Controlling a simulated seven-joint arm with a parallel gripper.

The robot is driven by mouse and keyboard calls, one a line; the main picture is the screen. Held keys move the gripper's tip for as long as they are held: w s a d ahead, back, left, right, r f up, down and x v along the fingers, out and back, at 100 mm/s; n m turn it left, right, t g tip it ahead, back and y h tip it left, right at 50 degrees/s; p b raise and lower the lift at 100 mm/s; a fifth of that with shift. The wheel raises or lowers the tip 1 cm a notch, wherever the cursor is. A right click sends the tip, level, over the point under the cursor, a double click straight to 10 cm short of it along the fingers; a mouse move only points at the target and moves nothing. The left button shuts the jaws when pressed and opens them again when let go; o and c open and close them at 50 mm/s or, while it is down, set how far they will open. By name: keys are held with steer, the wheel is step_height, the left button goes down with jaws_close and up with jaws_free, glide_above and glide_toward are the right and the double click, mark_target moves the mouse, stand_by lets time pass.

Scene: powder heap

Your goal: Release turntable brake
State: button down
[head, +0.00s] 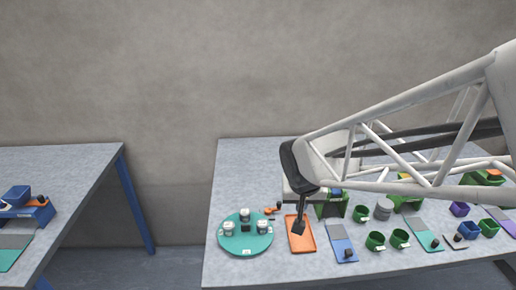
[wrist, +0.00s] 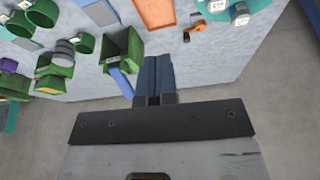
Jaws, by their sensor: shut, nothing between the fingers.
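The teal turntable (head: 233,247) is a round disc at the left of the near table, with several white jars on it; its edge also shows at the top right of the wrist view (wrist: 222,14). A small orange lever (head: 269,211) with a dark end, probably the brake, sits just right of the disc's far edge. It shows in the wrist view (wrist: 195,28) too. My gripper (wrist: 154,62) is shut and empty, in the wrist view, left of and below the lever and apart from it. In the head view my dark hand hangs over the table's back, right of the lever.
An orange tray (head: 306,245) lies right of the turntable; a dark shape stands over it. A second table (head: 75,170) stands at the left, across a gap.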

steer(key=w+a+f, duration=0.3)
steer(key=w+f, duration=0.2)
steer(key=w, duration=0.1)
steer(key=shift+w+a+t, duration=0.25)
steer(key=shift+a+t, duration=0.05)
steer(key=shift+a, duration=0.1)
steer(key=shift+f, duration=0.1)
steer(key=x, duration=1)
steer(key=shift+w, duration=0.45)
steer(key=shift+w+d, duration=0.2)
steer(key=shift+w, duration=1.3)
